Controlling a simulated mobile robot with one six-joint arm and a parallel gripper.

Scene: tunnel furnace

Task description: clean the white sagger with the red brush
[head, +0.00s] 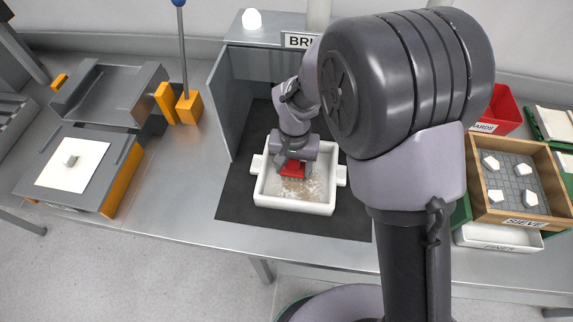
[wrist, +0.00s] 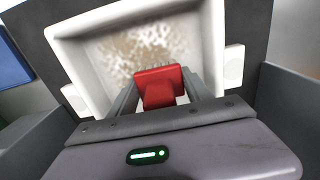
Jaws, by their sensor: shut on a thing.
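The white sagger (head: 293,207) is a shallow square box with a side handle on the left and right. It sits upright on a dark mat, and in the wrist view its rim (wrist: 66,62) and inside show. Brownish speckled residue (wrist: 135,50) covers part of its floor. My gripper (head: 294,160) is over the sagger's back part, pointing down. It is shut on the red brush (wrist: 160,84), whose red block (head: 293,168) is down inside the sagger. I cannot tell for sure whether the bristles touch the floor.
A grey booth panel (head: 230,105) stands behind left of the sagger on the dark mat (head: 240,198). A wooden sieve tray (head: 520,183) with several white pieces is at right, near a red bin (head: 503,112). A grey press-like station (head: 110,90) is at left. The table front is clear.

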